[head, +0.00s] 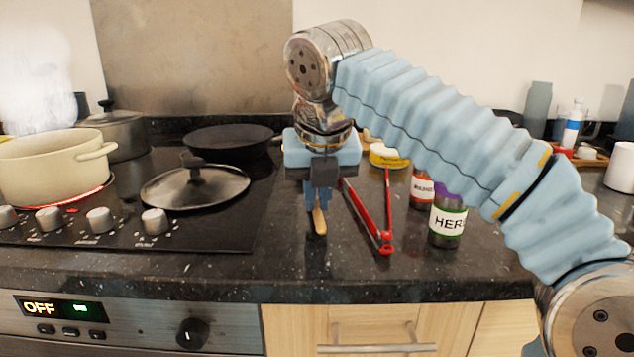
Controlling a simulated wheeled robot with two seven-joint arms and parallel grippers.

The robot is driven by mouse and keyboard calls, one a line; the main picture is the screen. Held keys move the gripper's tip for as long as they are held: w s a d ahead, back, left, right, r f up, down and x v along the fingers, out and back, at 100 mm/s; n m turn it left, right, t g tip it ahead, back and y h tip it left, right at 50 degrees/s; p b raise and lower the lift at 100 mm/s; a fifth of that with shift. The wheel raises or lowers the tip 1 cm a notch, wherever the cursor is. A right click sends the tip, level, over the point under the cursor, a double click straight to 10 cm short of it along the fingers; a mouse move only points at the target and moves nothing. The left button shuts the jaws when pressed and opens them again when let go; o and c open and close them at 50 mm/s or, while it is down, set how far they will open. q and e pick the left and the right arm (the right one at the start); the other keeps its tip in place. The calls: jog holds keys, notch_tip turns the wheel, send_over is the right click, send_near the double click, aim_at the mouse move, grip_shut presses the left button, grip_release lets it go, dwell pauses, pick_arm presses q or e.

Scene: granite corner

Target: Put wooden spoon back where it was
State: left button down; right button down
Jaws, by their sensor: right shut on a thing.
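My right gripper (317,222) points down over the dark granite counter, just right of the hob. It is shut on the wooden spoon (320,221), whose tan tip shows between and below the fingers. Most of the spoon is hidden behind the fingers and gripper body. I cannot tell whether its tip touches the counter. My left gripper is not in view.
Red tongs (386,235) lie right of the gripper. A glass lid (195,185), black pan (228,138) and cream pot (50,170) are on the hob.

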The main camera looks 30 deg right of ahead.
jog(key=shift+f, duration=0.6)
jog(key=shift+c, duration=1.7)
grip_release()
jog(key=shift+r, duration=0.15)
notch_tip(320, 180, up, 2)
jog(key=p, duration=0.2)
jog(key=shift+r+p, duration=0.25)
jog(key=shift+p, duration=0.1)
jog(key=shift+r+p, duration=0.4)
jog(key=shift+r, duration=2.75)
